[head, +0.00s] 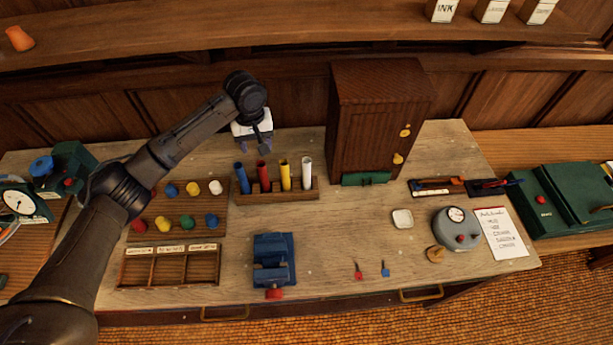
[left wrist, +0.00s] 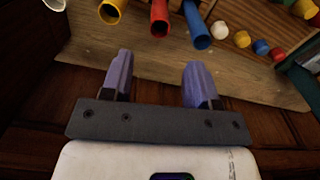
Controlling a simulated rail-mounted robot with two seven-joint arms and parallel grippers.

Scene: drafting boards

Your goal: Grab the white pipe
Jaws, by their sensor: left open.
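The white pipe (head: 306,173) stands upright at the right end of a wooden rack (head: 270,194), beside yellow, red and blue pipes. In the left wrist view the white pipe (left wrist: 55,4) shows only as a cut-off rim at the top left corner. My left gripper (head: 256,147) is above the back of the table, behind the rack and nearer the blue and red pipes. In the left wrist view its two purple fingers (left wrist: 156,80) are apart with nothing between them. My right gripper is not in view.
A tall wooden cabinet (head: 375,125) stands close to the right of the rack. Several coloured knobs (head: 188,221) sit on a board to the left. A blue vise (head: 273,262) is in front. The table between the rack and the vise is mostly clear.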

